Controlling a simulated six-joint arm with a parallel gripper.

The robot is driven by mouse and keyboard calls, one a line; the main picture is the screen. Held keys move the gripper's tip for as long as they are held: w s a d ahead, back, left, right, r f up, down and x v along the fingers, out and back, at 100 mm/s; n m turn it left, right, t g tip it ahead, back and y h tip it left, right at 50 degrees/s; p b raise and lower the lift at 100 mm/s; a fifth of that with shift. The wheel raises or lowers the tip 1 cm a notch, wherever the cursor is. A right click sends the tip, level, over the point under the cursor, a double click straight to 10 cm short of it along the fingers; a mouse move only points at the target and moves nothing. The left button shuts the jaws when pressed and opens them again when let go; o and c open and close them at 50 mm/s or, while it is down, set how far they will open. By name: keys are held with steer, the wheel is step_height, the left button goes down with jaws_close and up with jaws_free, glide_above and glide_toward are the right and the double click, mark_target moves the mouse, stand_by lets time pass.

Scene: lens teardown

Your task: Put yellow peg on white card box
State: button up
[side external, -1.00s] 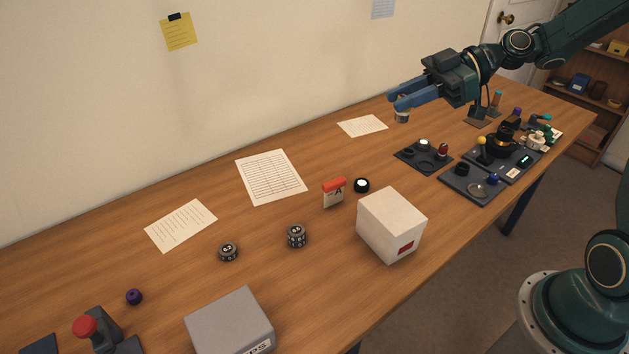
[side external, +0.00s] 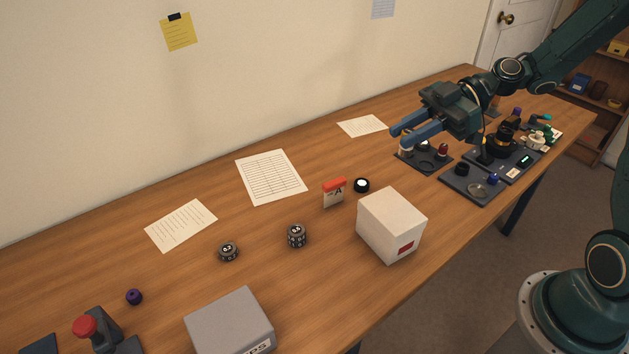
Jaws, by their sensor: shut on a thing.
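The white card box (side external: 377,221), a white cube with a red label on its front, stands at the right of the table's middle. My gripper (side external: 405,138), with blue fingers, is low over the left back edge of the dark parts tray (side external: 428,166), up and right of the box in the picture. It is shut on a small pale cylinder (side external: 406,149), mostly hidden by the fingers. I cannot tell its full shape or whether it is the yellow peg. The yellow-topped part seen on the trays earlier is mostly covered by my gripper's body.
More dark trays (side external: 470,187) with small parts fill the table's right end. A black ring with a white centre (side external: 361,185) and a red-topped card stand (side external: 334,192) are behind the box. Two dark cylinders (side external: 297,236), a grey box (side external: 229,322) and paper sheets (side external: 271,177) lie left.

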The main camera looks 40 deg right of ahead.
step_height(320, 180, down, 10)
stand_by(0.5)
steer(key=shift+f, duration=0.1)
steer(key=shift+f, duration=1.8)
steer(key=shift+f, duration=0.1)
steer(key=o, duration=0.9)
steer(key=shift+o, duration=0.2)
steer(key=v, duration=1.2)
steer(key=shift+r, duration=0.25)
